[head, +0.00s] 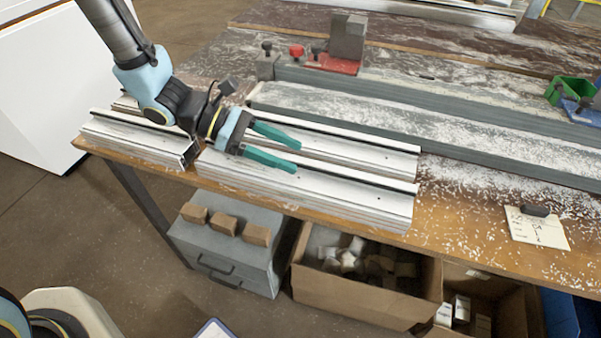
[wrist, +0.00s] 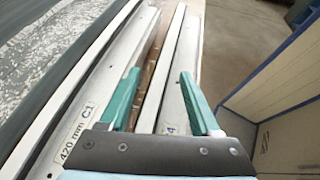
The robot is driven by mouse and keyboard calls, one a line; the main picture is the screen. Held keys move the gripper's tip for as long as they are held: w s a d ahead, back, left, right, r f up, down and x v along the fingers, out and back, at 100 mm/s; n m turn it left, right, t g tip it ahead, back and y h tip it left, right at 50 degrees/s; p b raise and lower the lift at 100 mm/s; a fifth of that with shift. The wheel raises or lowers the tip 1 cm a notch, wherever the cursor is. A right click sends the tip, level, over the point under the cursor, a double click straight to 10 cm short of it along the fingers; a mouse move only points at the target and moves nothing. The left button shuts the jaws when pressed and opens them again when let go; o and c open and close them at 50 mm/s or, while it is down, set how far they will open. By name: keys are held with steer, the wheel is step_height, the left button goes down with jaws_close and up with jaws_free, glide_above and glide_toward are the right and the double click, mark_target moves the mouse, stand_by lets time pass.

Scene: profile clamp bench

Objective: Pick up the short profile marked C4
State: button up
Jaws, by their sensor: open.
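Two pale aluminium profiles lie side by side on the bench, a front one (head: 330,193) and a back one (head: 365,148). My gripper (head: 296,155) is open and empty over their left part, its teal fingers spread. In the wrist view, the profile with a white rail (wrist: 168,60) runs between the fingers (wrist: 160,75). Its label (wrist: 170,129) is mostly hidden by my gripper; only a "4" shows. The profile on the left has a label (wrist: 77,135) reading "420 mm C1". I cannot tell whether the fingers touch either profile.
Another profile (head: 135,142) with a dark end piece lies at the left end of the bench. Long grey bars (head: 440,115) and a red-based clamp (head: 333,62) are behind. A paper note (head: 537,228) lies right. Cardboard boxes (head: 365,302) stand below the front edge.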

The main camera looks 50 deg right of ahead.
steer(key=shift+s+d+f, duration=0.25)
steer(key=shift+s, duration=0.15)
jaws_close()
stand_by(1.2)
